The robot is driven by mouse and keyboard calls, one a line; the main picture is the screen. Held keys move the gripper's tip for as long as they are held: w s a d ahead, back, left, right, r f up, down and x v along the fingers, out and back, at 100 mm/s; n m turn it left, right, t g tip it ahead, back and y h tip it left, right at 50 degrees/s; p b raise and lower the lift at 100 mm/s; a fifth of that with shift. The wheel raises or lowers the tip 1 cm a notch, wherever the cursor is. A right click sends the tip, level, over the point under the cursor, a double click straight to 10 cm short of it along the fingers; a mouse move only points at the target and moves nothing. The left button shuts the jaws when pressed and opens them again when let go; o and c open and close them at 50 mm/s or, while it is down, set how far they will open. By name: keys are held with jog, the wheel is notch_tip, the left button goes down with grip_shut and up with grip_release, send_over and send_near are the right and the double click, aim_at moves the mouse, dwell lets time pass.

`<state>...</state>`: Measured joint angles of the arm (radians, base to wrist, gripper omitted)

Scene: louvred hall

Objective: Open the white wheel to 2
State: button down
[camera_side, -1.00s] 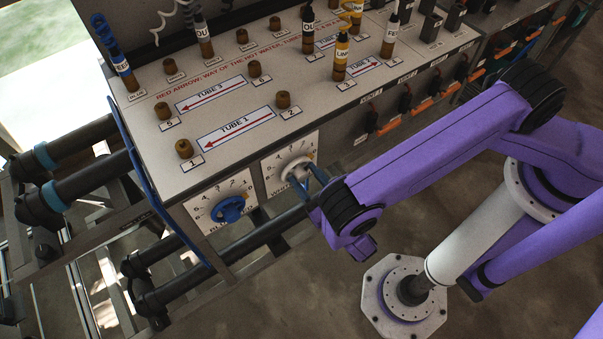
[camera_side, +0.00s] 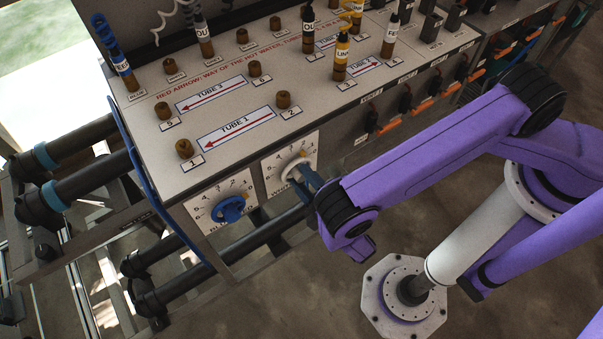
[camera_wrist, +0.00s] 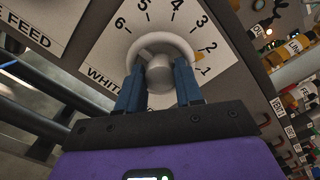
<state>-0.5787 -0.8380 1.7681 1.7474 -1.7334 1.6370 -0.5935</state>
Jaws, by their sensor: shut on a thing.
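The white wheel (camera_side: 291,172) sits on a white dial plate on the front of the bench. In the wrist view, the white wheel (camera_wrist: 160,60) faces me, with the numbers 1 to 6 around it. A small yellow-orange mark (camera_wrist: 199,57) shows by its rim near 2 and 1; I cannot tell the exact reading. My gripper (camera_wrist: 160,80) has its blue fingers on both sides of the wheel's raised middle, shut on it. In the side view, my gripper (camera_side: 302,180) reaches the wheel from the right, and its fingers hide part of the wheel.
A blue wheel (camera_side: 230,209) on a similar dial is just left. Dark pipes (camera_side: 190,285) run below the dials. Brown pegs, tube labels and bottle-like plugs stand on the bench top (camera_side: 225,115). Black and orange handles (camera_side: 405,105) line the front to the right.

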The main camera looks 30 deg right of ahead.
jog(key=c, duration=0.7)
grip_release()
jog(key=shift+w+r+m, duration=0.1)
jog(key=shift+w+m, duration=0.2)
jog(key=shift+w, duration=0.55)
jog(key=shift+o, duration=0.2)
jog(key=s, duration=0.7)
jog(key=shift+s+d, duration=0.1)
